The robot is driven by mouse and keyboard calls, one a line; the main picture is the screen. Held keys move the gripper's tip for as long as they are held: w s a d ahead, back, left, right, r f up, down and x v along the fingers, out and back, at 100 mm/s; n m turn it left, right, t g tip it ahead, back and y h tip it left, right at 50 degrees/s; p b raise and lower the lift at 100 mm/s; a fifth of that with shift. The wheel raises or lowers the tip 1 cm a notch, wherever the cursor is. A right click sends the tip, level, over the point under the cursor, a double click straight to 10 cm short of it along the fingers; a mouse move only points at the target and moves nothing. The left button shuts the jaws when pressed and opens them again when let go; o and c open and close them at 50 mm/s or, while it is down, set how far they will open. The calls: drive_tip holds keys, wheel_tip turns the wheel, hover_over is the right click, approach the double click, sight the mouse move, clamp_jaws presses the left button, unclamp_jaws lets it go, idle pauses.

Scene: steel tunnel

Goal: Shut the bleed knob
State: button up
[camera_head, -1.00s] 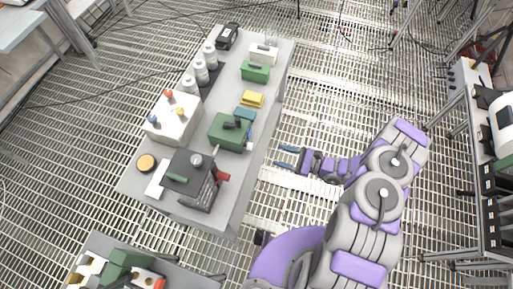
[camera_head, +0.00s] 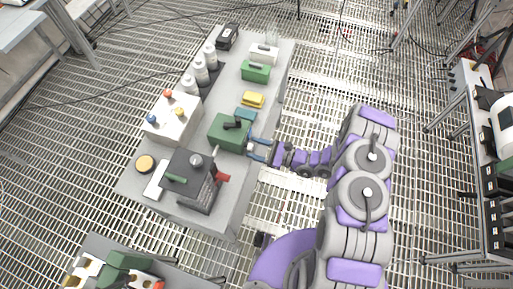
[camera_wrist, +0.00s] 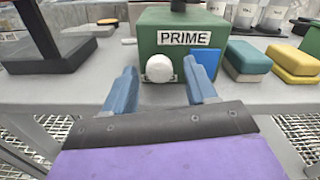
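A green box (camera_head: 229,131) with a black handle on top stands on the grey bench. In the wrist view the box (camera_wrist: 150,42) has a white "PRIME" label (camera_wrist: 184,38) on its front. A white round knob (camera_wrist: 159,68) sticks out low on that face, beside a blue block (camera_wrist: 205,62). In the head view my gripper (camera_head: 252,149) is at the bench edge, in front of the box.
A dark stand with a red part (camera_head: 222,177) is on the bench left of the box in the wrist view. Teal (camera_wrist: 248,58) and yellow (camera_wrist: 292,60) blocks lie to its right. White bottles (camera_head: 201,72) stand behind. The bench front edge runs beneath my gripper.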

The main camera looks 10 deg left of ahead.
drive_tip(key=c, duration=1)
